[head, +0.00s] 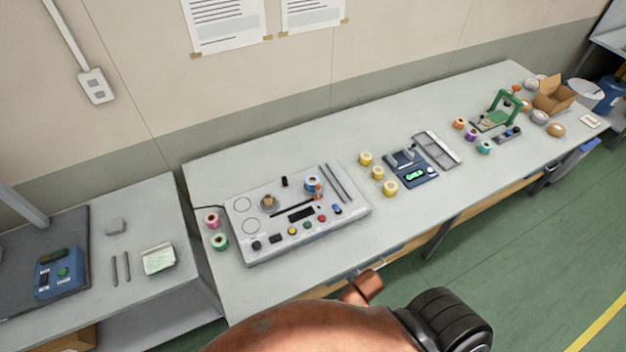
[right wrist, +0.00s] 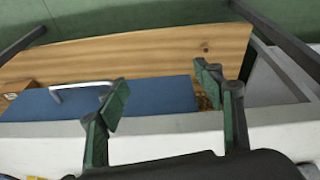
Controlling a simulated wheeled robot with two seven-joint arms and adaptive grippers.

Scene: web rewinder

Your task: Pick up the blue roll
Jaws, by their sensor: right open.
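The blue roll (head: 313,184) sits on the right part of the grey rewinder (head: 345,212), on the long table, with an orange-red part close beside its lower right. My right gripper (right wrist: 162,90) shows only in the right wrist view. Its two dark green fingers are wide apart, with nothing between them. It is near the edge of a pale surface, and the blue roll is not visible in that view. My left gripper is in neither view.
Pink (head: 212,219) and green (head: 219,242) rolls stand left of the rewinder. Several yellow rolls (head: 377,173) stand right of it, beside a blue scale (head: 425,179). A blue drawer front (right wrist: 70,102) and wooden panel (right wrist: 140,55) show near my right gripper. The table's front strip is clear.

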